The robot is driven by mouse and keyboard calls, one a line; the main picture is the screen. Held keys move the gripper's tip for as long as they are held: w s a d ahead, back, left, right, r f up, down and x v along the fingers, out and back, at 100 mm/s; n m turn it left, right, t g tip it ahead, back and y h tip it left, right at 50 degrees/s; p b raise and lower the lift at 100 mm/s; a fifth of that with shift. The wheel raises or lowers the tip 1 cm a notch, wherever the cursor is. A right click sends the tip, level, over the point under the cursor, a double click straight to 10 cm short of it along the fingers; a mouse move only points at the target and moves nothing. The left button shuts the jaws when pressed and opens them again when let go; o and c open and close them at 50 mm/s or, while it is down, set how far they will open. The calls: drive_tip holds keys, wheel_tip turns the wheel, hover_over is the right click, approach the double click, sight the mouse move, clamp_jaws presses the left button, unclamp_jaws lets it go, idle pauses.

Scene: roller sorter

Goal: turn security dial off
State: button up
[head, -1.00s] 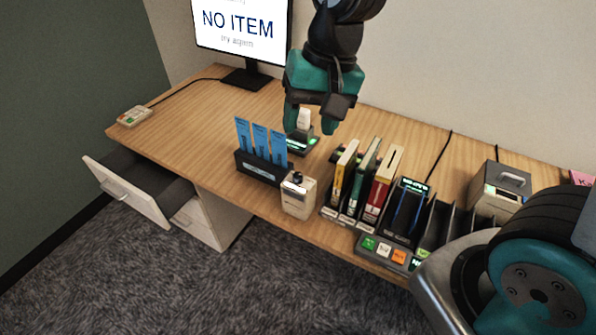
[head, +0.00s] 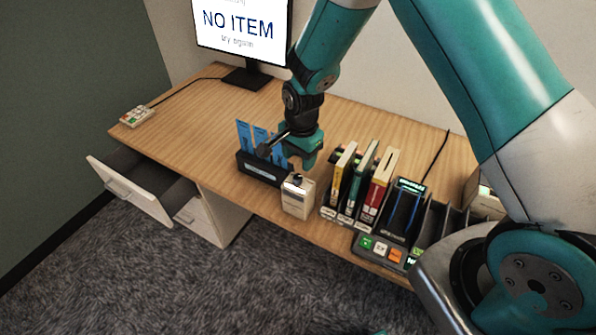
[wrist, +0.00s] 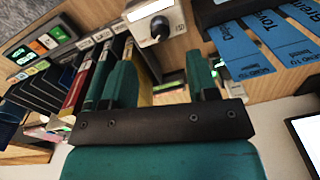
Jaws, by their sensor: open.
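The security dial is a black knob (head: 296,179) on top of a small white box (head: 298,199) at the desk's front edge. In the wrist view the knob (wrist: 159,27) shows on the white box (wrist: 150,10) at the top centre, beyond the fingertips. My gripper (head: 297,163) is open and points down, just above and behind the knob. In the wrist view my gripper (wrist: 160,68) has its two teal fingers apart, with nothing held between them. The dial's marks are too small to read surely.
Blue cards stand in a black holder (head: 262,170) left of the box. Several coloured books (head: 360,185) stand close on its right. A button panel (head: 381,247) lies further right. A monitor (head: 240,30) reads "NO ITEM". A drawer (head: 131,190) hangs open at the left.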

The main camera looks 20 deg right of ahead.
sight(298, 176)
wheel_tip(298, 176, down, 8)
drive_tip(key=shift+w+a+r+p, duration=0.15)
drive_tip(key=shift+r+p, duration=0.1)
drive_tip(key=shift+p, duration=0.5)
drive_tip(key=c, duration=0.9)
